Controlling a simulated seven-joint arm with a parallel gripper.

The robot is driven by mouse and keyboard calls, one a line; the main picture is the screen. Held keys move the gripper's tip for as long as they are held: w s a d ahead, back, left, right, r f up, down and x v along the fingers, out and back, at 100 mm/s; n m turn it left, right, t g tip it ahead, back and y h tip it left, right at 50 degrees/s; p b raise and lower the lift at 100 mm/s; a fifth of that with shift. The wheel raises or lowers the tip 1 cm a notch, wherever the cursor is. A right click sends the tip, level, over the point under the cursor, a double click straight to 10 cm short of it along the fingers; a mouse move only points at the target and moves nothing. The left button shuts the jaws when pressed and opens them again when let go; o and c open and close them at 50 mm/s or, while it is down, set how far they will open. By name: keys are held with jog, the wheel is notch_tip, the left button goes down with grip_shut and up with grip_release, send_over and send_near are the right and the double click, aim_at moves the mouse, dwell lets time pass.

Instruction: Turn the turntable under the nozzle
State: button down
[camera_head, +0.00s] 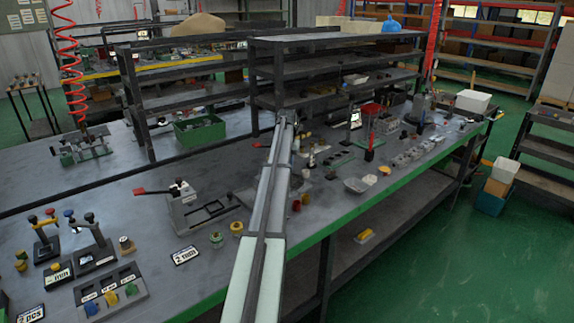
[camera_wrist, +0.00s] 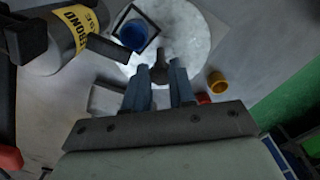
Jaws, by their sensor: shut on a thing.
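The turntable (camera_wrist: 188,38) is a pale speckled round disc at the top middle of the wrist view. A blue round part (camera_wrist: 133,35) sits on its left side, inside a dark square frame. A dark handle (camera_wrist: 159,68) stands by the near part of the disc. My gripper (camera_wrist: 159,78) is shut on this handle, with one finger on each side. A grey cylinder with a yellow label (camera_wrist: 78,27) lies at the upper left; I cannot tell whether it is the nozzle. In the head view my arm hides the turntable and gripper.
A yellow cup (camera_wrist: 217,83) and a red one (camera_wrist: 203,99) are close to the right finger. A pale block (camera_wrist: 107,100) is left of the fingers. The bench's green edge (camera_wrist: 285,100) is at the right. A shelf rack (camera_head: 335,42) stands behind.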

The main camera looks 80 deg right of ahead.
jog(key=c, duration=0.9)
grip_release()
jog(key=shift+c, duration=0.2)
notch_tip(320, 180, up, 14)
